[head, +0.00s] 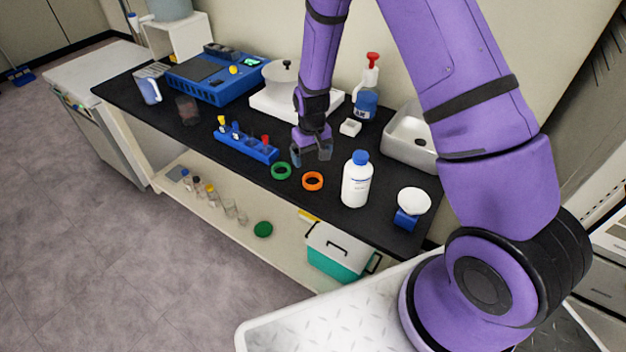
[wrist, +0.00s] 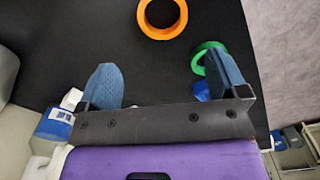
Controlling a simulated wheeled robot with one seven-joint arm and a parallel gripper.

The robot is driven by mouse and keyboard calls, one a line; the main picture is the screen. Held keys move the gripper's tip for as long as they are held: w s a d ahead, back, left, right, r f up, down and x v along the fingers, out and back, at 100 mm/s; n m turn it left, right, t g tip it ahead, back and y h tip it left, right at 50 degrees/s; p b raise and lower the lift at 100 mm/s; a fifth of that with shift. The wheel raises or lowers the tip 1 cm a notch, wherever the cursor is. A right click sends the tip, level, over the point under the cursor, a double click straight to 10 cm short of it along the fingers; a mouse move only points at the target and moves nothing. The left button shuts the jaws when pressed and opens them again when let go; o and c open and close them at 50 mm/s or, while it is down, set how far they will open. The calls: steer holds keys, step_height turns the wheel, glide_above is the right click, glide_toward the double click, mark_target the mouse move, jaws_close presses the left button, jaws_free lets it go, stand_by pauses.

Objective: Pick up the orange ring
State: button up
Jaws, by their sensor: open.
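The orange ring (head: 313,181) lies flat on the black benchtop, near its front edge, between a green ring and a white bottle. In the wrist view the orange ring (wrist: 162,34) shows at the top, beyond the fingertips and partly cut off by the picture edge. My gripper (head: 311,158) is above the bench, a little behind the orange ring in the head view. In the wrist view my gripper (wrist: 165,82) has its two blue fingers wide apart, with nothing between them.
The green ring (head: 281,171) lies left of the orange one. The white bottle with a blue cap (head: 357,182) stands close to the right. A blue rack (head: 246,147) with several tubes is to the left. Behind are a blue-labelled bottle (head: 367,98) and a sink (head: 408,140).

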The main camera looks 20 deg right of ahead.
mark_target(311, 181)
step_height(311, 181, down, 2)
steer(key=shift+f, duration=0.25)
steer(key=f, duration=0.3)
steer(key=shift+s+a+f, duration=0.25)
steer(key=shift+s+f, duration=0.15)
steer(key=shift+f, duration=0.75)
steer(key=c, duration=1)
